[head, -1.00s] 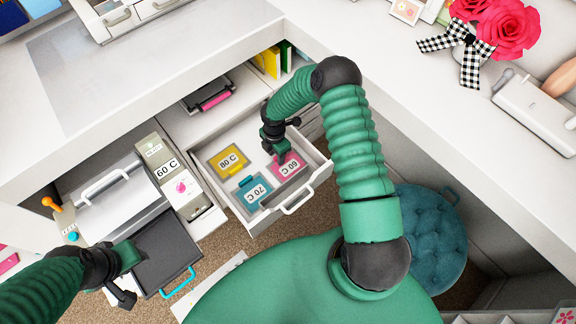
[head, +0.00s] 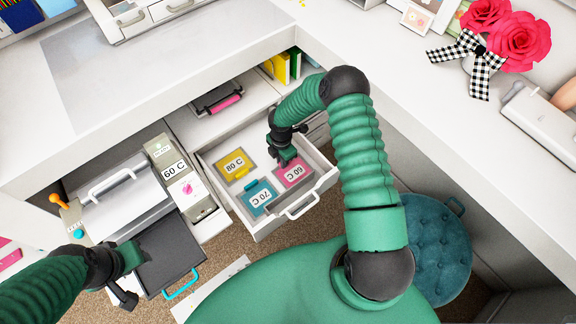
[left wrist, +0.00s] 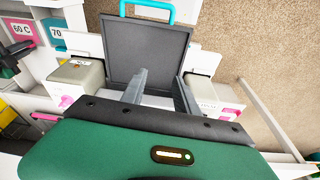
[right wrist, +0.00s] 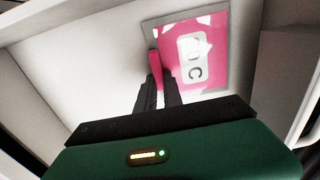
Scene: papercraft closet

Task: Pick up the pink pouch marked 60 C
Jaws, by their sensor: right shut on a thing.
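The pink pouch marked 60 C (head: 294,173) lies in the open drawer (head: 309,209), beside the yellow 80 C pouch (head: 234,165) and the teal 70 C pouch (head: 258,196). My right gripper (head: 284,160) reaches into the drawer at the pouch's far edge. In the right wrist view its fingers (right wrist: 158,84) are closed together on the pink tab of the pouch (right wrist: 215,60). My left gripper (head: 130,275) is by the dark tray at lower left. In the left wrist view its two fingers (left wrist: 160,82) stand apart with nothing between them.
A dark tray with a blue handle (head: 172,262) is pulled out at the left, next to a grey machine labelled 60 C (head: 178,178). The white counter (head: 100,80) overhangs the drawer. A blue stool (head: 435,250) stands at right.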

